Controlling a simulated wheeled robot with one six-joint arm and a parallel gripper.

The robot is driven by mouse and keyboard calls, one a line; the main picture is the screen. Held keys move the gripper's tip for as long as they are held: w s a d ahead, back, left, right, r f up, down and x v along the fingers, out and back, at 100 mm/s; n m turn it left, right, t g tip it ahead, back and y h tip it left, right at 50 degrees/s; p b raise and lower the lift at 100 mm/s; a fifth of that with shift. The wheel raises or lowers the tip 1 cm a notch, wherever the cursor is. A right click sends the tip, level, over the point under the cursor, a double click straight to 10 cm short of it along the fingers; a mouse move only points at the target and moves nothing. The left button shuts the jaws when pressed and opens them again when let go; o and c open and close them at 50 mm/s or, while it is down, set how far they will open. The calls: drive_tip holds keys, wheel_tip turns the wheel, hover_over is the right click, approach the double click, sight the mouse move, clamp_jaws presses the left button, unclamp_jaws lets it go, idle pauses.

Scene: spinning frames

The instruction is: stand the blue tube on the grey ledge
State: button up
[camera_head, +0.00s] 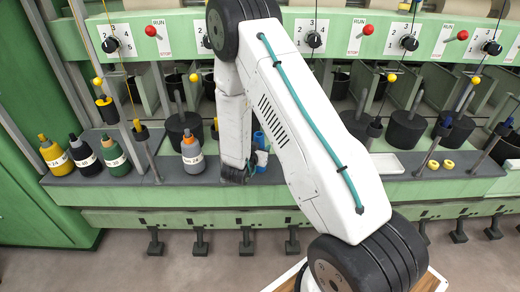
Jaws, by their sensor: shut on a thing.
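The blue tube (259,141) shows in part just right of my arm's wrist, with a pale label on its lower part. It looks roughly upright at the grey ledge (220,172), which runs along the front of the green machine. My gripper (248,172) is low at the ledge, shut on the blue tube. My arm hides the fingers and much of the tube, so I cannot tell whether its base touches the ledge.
A grey tube with an orange cap (192,157) stands left of my gripper. Yellow (55,156), black (85,157) and green (114,156) tubes stand at the far left. A white tray (385,164) and yellow rings (440,165) lie to the right. Spindles rise behind.

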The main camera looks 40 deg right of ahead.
drive_tip(key=shift+f, duration=0.2)
drive_tip(key=shift+f, duration=0.1)
drive_tip(key=o, duration=0.9)
drive_tip(key=shift+o, duration=0.2)
drive_tip(key=shift+a, duration=0.15)
drive_tip(key=v, duration=1.1)
drive_tip(key=shift+s+a+r, duration=0.25)
